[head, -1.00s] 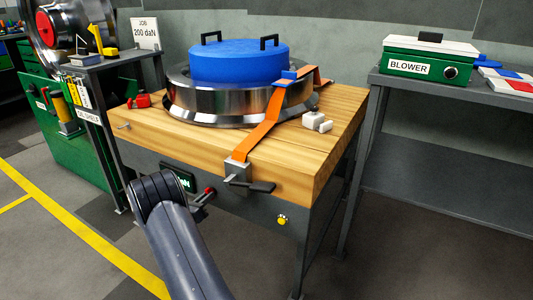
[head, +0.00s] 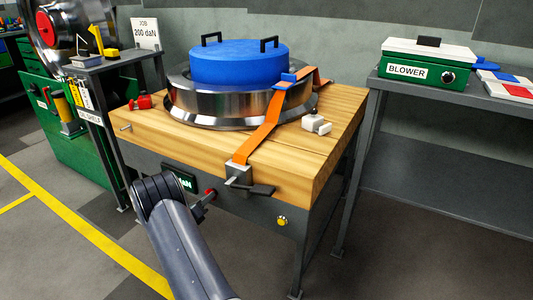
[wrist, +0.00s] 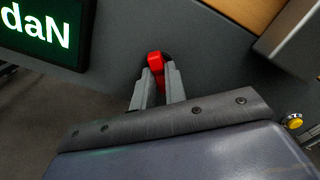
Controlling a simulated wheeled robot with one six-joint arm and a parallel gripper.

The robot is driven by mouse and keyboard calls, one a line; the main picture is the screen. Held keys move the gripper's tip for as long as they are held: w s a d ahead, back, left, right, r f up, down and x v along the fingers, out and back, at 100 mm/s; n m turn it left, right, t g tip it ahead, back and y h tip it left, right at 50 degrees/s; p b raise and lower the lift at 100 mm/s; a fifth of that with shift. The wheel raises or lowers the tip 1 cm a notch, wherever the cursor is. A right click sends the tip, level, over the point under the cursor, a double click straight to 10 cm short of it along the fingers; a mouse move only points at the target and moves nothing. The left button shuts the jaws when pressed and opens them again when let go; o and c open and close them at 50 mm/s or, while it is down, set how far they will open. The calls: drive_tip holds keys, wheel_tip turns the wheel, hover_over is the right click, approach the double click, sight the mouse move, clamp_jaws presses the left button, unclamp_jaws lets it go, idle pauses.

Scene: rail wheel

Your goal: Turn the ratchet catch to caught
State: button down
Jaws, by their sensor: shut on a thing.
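The red ratchet catch (head: 210,194) is on the dark front panel of the bench, just left of the ratchet block. It also shows in the wrist view (wrist: 155,61), as a red piece between the two grey fingertips. My gripper (wrist: 159,80) is shut on the catch, with its red end standing above the fingers. In the head view my arm hides most of the gripper. The ratchet block (head: 238,174) is grey metal at the bench edge, with a black handle (head: 262,190) to its right. An orange strap (head: 262,130) runs from it over the steel wheel (head: 185,105).
A green-lit display (wrist: 38,30) is left of the catch. A yellow button (wrist: 293,121) is to the right. A blue weight (head: 238,65) sits on the wheel. A white block (head: 312,121) and a red item (head: 143,101) lie on the wooden top. Floor is open in front.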

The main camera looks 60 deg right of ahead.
drive_tip(key=shift+n, duration=0.7)
drive_tip(key=shift+n+p, duration=1.25)
drive_tip(key=shift+n, duration=0.95)
drive_tip(key=n+p, duration=0.1)
drive_tip(key=n, duration=0.2)
drive_tip(key=shift+n+p, duration=0.3)
drive_tip(key=shift+n, duration=0.1)
drive_tip(key=c, duration=1.3)
unclamp_jaws()
drive_tip(key=shift+a, duration=0.1)
